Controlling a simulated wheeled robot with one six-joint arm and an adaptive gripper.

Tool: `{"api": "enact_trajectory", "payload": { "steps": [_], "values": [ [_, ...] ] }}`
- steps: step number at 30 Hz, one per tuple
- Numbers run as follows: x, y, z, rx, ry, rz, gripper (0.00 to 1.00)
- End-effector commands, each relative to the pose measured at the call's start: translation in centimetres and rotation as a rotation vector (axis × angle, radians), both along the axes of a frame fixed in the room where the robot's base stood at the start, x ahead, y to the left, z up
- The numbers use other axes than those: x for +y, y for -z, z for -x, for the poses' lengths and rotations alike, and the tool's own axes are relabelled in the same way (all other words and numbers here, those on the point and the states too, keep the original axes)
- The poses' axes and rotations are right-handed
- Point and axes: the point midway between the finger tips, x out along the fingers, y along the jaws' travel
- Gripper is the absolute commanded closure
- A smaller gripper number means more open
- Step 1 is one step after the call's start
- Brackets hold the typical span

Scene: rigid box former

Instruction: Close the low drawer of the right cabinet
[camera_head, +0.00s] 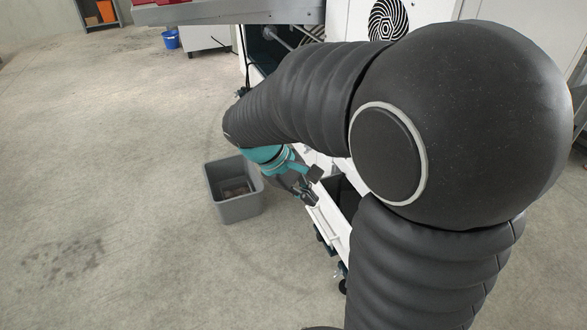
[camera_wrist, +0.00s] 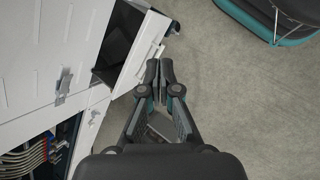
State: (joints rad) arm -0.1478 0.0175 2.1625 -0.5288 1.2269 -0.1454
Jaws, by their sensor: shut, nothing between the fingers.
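The low drawer (camera_head: 327,222) of the white cabinet is pulled out, with a dark inside and a white front panel. In the wrist view the drawer (camera_wrist: 148,58) sticks out from the cabinet (camera_wrist: 50,45) at upper left. My gripper (camera_head: 311,198) is shut and empty by the drawer's front. In the wrist view its fingertips (camera_wrist: 159,72) point at the floor just right of the drawer front; I cannot tell whether they touch it. My arm hides much of the cabinet and part of the drawer in the head view.
A grey bin (camera_head: 236,205) stands on the floor left of the drawer. A blue bucket (camera_head: 171,39) is far back. An open compartment with cables (camera_wrist: 25,160) shows at lower left in the wrist view.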

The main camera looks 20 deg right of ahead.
Motion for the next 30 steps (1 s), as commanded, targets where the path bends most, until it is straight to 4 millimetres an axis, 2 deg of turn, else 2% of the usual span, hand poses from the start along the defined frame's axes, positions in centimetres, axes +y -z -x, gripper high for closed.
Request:
{"api": "enact_trajectory", "payload": {
  "steps": [9,18,24,30],
  "values": [
    [-0.7,5.0,-6.3,0.292,-0.194,0.264,1.0],
    [-0.1,11.0,-11.8,0.536,-0.377,0.52,1.0],
    [1.0,15.8,-14.9,0.679,-0.499,0.695,1.0],
    [2.2,20.0,-16.9,0.78,-0.593,0.837,1.0]
  ]
}}
